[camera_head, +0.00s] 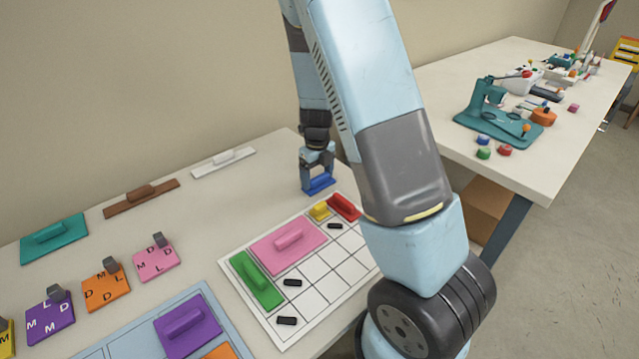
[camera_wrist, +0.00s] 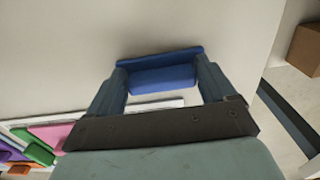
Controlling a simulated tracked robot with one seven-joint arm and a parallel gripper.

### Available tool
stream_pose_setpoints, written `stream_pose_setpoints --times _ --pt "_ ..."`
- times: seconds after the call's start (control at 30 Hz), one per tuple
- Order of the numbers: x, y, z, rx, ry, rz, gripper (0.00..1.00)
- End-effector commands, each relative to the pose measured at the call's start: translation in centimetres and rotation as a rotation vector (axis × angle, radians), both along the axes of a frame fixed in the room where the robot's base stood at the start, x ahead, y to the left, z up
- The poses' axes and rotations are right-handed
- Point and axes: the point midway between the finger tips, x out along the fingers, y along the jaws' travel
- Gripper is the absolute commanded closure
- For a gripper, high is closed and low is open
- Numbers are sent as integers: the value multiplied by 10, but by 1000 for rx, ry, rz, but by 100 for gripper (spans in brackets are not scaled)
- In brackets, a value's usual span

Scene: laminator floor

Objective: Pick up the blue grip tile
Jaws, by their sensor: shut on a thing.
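The blue grip tile (camera_head: 319,184) is at the back right of the near table in the head view, just beyond the white grid board (camera_head: 330,262). My gripper (camera_head: 318,165) points down over it, with its fingers on the tile's grip. In the wrist view the blue tile (camera_wrist: 163,72) spans the space between the two fingertips of my gripper (camera_wrist: 162,82). The gripper is shut on the tile. I cannot tell whether the tile touches the table or is slightly above it.
The grid board holds green (camera_head: 256,279), pink (camera_head: 288,246), yellow (camera_head: 319,211) and red (camera_head: 344,206) tiles. White (camera_head: 223,163), brown (camera_head: 141,198) and teal (camera_head: 54,238) tiles lie along the back. A second table (camera_head: 520,160) stands right. Bare tabletop surrounds the blue tile's left side.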

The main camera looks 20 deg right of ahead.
Motion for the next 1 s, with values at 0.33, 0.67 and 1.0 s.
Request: stream_pose_setpoints --times 0.33,0.67,1.0 --pt "0 0 0 0 0 0 65" --pt "1 0 5 0 -2 1 66" --pt "-16 0 52 2 -4 2 66"
